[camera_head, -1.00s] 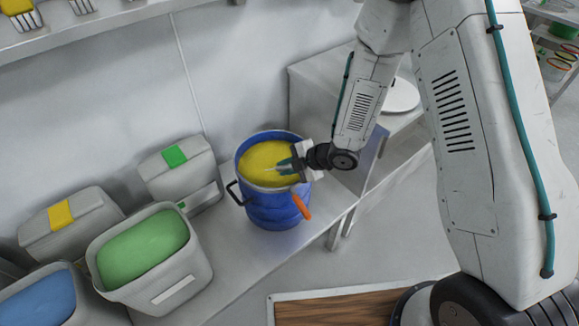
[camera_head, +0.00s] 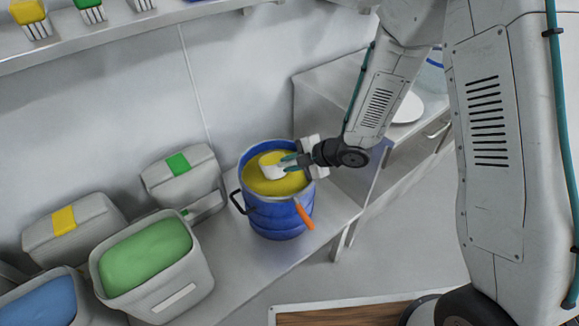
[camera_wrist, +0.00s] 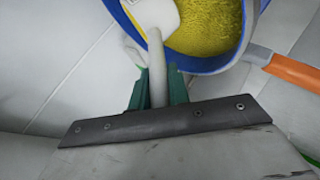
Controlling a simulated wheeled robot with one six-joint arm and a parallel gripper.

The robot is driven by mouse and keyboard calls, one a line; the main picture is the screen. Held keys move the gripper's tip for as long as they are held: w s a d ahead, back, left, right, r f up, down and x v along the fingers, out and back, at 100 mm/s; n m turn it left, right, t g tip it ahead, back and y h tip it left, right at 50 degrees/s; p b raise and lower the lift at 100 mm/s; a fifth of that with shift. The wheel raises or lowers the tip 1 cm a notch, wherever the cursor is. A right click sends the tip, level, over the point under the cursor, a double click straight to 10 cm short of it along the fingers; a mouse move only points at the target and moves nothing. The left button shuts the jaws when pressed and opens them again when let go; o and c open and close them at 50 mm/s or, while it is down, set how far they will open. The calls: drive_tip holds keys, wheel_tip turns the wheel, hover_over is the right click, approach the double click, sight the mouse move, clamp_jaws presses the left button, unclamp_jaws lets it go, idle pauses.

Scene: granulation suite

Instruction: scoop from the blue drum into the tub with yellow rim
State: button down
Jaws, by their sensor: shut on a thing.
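The blue drum (camera_head: 279,219) stands on the steel bench, filled near its brim with yellow powder (camera_head: 292,185). My gripper (camera_head: 291,162) is at the drum's right rim, its green fingers shut on the handle of a white scoop (camera_head: 272,170). The scoop's head is over the powder inside the drum mouth; I cannot tell how much it holds. In the wrist view, the scoop handle (camera_wrist: 157,65) runs between the fingers, with the drum rim (camera_wrist: 207,66) just beyond. I cannot make out a tub with yellow rim in the current frames.
Left of the drum stand an open bin of green material (camera_head: 147,254), one of blue (camera_head: 42,303), and lidded bins with yellow (camera_head: 64,220) and green (camera_head: 178,164) labels. An orange handle (camera_head: 303,215) sticks out at the drum's right front. A blue-rimmed container (camera_head: 432,75) stands back right.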

sight(293, 160)
drive_tip(key=shift+t+y, duration=0.3)
drive_tip(key=shift+s+d+r, duration=0.15)
drive_tip(key=shift+s+r, duration=0.05)
drive_tip(key=shift+r, duration=0.85)
drive_tip(key=shift+s+d+r, duration=0.1)
drive_tip(key=shift+s+r, duration=0.05)
drive_tip(key=shift+r, duration=0.9)
drive_tip(key=shift+s+d+r+n+t+y, duration=0.15)
drive_tip(key=shift+s+d+r+t+y, duration=0.1)
drive_tip(key=shift+s+r+t+y, duration=0.2)
drive_tip(key=shift+s+d+r+n+t+y, duration=0.15)
drive_tip(key=shift+s+d+r+t+y, duration=0.15)
drive_tip(key=shift+r, duration=0.25)
drive_tip(key=shift+w+a, duration=0.1)
drive_tip(key=shift+a, duration=0.05)
